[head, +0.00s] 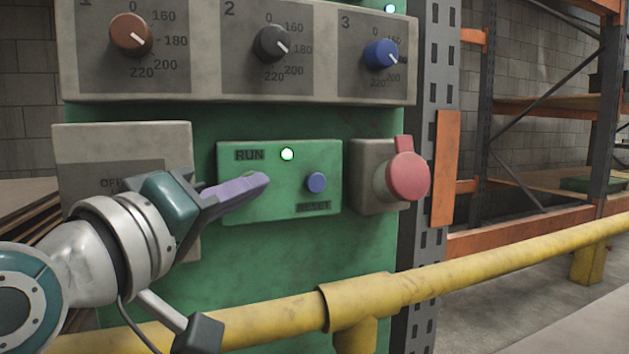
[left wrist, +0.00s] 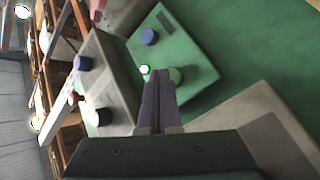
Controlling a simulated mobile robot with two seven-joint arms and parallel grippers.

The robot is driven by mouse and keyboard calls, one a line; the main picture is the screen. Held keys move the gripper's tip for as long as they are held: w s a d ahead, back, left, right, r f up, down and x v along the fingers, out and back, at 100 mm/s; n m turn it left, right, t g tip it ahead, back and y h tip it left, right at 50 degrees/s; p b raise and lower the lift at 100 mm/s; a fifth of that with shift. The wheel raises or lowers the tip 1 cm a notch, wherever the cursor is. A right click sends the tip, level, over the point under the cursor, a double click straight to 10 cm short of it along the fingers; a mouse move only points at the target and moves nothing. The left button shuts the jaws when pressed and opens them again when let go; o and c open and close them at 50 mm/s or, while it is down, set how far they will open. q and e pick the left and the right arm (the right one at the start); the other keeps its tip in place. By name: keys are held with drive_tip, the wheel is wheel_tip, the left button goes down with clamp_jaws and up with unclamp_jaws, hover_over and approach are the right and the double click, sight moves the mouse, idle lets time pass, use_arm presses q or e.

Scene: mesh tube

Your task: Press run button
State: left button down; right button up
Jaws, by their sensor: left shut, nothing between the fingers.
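The green control box (head: 278,207) carries the word RUN, a lit green-white lamp (head: 287,154) and a blue RESET button (head: 316,182). A round green button below RUN is mostly hidden behind my fingertips in the head view. It shows in the left wrist view (left wrist: 176,75), right by the fingertips. My left gripper (head: 262,181) is shut and empty, its purple fingers pointing right at that button; it also shows in the left wrist view (left wrist: 159,83). I cannot tell if the tips touch the button. My right gripper is not in view.
A red mushroom button (head: 407,176) on a grey box stands to the right. A grey OFF box (head: 120,140) is at the left, partly behind my arm. A panel with three dials (head: 232,92) is above. A yellow rail (head: 450,276) runs in front, below the boxes.

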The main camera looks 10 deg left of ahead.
use_arm(q)
drive_tip(key=shift+s+d+p, duration=0.55)
drive_tip(key=shift+s, duration=0.25)
drive_tip(key=shift+s+d+p, duration=0.5)
drive_tip(key=shift+s+d, duration=0.05)
drive_tip(key=shift+s, duration=0.3)
drive_tip(key=shift+s+d+p, duration=0.55)
drive_tip(key=shift+s, duration=0.25)
drive_tip(key=s+a+r+m+g+y+p, duration=0.25)
drive_tip(key=s+r+m+g+p, duration=0.5)
drive_tip(key=p, duration=1.25)
drive_tip(key=s+a+r+m+g+y+p, duration=0.15)
drive_tip(key=s+a+r+g+p, duration=0.25)
drive_tip(key=s+r+g+p, duration=0.8)
drive_tip(key=s+r+t+p, duration=0.3)
drive_tip(key=r+t+p, duration=0.1)
drive_tip(key=r+p, duration=3)
drive_tip(key=p, duration=0.7)
drive_tip(key=shift+s+d+r+t, duration=0.15)
drive_tip(key=shift+d+r+t, duration=0.1)
drive_tip(key=shift+t, duration=0.1)
